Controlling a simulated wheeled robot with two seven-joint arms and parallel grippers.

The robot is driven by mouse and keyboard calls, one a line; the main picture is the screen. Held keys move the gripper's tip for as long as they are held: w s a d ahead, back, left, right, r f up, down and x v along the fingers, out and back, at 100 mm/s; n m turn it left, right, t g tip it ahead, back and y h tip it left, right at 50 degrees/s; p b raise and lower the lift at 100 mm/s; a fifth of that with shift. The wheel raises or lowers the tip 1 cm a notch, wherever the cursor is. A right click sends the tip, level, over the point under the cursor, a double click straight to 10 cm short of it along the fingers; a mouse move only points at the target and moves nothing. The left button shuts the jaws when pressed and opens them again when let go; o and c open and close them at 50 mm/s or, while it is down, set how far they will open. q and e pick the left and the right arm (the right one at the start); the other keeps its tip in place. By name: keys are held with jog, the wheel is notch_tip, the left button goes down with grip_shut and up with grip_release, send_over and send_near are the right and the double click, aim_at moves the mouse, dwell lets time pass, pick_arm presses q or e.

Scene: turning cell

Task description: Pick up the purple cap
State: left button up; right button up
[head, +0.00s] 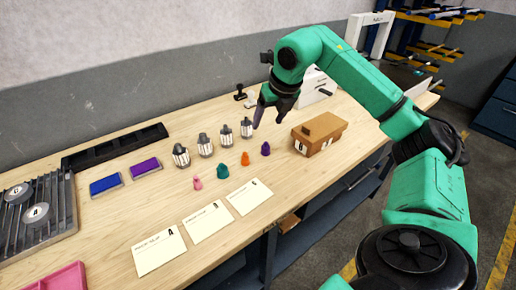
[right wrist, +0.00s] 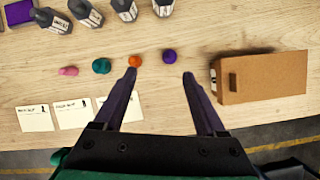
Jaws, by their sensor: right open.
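The purple cap (head: 266,149) stands on the wooden bench at the right end of a row of small caps. In the right wrist view the purple cap (right wrist: 169,56) lies ahead of the fingertips, near the line between them and closer to the right finger. My right gripper (head: 268,112) is open and empty, above the bench and behind the cap in the head view. Its two fingers (right wrist: 160,75) are spread wide in the right wrist view. My left gripper is in neither view.
Close to the left of the purple cap are an orange cap (head: 245,159), a teal cap (head: 223,171) and a pink cap (head: 197,183). Several grey bottles (head: 205,145) stand behind. A cardboard box (head: 325,138) sits to the right. Paper cards (head: 208,222) lie in front.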

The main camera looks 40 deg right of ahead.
aim_at(266, 143)
jog(key=shift+g+h, duration=0.3)
jog(key=p+x, duration=0.1)
jog(key=x, duration=0.3)
jog(key=d+p+x, duration=0.1)
jog(key=x, duration=0.4)
jog(key=p+x, duration=0.2)
jog(key=x, duration=0.2)
jog(key=shift+s+d+f, duration=0.2)
jog(key=shift+s+f, duration=0.05)
jog(key=shift+s, duration=0.05)
jog(key=shift+f, duration=0.2)
jog(key=shift+r, duration=0.1)
grip_shut()
